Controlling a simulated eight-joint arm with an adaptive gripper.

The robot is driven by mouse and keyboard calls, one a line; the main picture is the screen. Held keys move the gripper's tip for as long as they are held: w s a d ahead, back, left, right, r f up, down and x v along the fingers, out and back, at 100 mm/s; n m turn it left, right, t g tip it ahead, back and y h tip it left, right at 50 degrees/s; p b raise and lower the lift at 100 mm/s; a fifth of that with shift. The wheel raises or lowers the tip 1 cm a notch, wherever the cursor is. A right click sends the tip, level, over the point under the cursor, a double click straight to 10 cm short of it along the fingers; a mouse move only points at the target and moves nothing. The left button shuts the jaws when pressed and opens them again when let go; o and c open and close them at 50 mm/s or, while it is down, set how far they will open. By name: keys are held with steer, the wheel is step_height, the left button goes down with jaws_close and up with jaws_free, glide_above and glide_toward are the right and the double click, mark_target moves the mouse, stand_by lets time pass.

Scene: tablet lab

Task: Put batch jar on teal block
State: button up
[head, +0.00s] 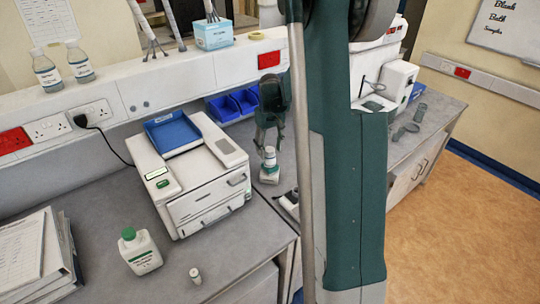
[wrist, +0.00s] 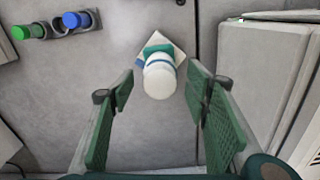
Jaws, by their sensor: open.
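The jar with a white lid and blue band (head: 270,156) stands below my gripper in the head view. In the wrist view the jar (wrist: 160,80) appears upright between the two green fingers. The teal block (wrist: 153,49) shows just behind and under the jar, largely covered by it. Jar and block appear stacked, but the contact is hidden. A pale square base (head: 269,178) lies beneath them. My gripper (head: 269,146) is open, its fingers (wrist: 163,88) on either side of the jar with visible gaps.
A white instrument (head: 190,175) with a blue tray stands left of my gripper. Blue bins (head: 232,104) sit behind. A green-capped bottle (head: 140,250) and a small vial (head: 195,275) stand in front. Blue-capped (wrist: 72,20) and green-capped (wrist: 22,32) items lie left in the wrist view.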

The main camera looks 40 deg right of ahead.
steer(key=shift+r, duration=3.6)
steer(key=shift+a, duration=0.1)
steer(key=shift+a+r, duration=0.15)
steer(key=shift+r, duration=0.05)
steer(key=s+a+r+t, duration=0.2)
steer(key=s+a+r, duration=0.4)
steer(key=a, duration=0.4)
steer(key=s+a+r+t, duration=0.1)
steer(key=s+a+r, duration=0.45)
steer(key=a, duration=0.45)
steer(key=s+a+n+t, duration=0.1)
steer(key=s+a+t, duration=0.3)
steer(key=s+a, duration=1.1)
steer(key=shift+s+f+n, duration=0.15)
steer(key=shift+s+n, duration=0.25)
steer(key=shift+s, duration=0.85)
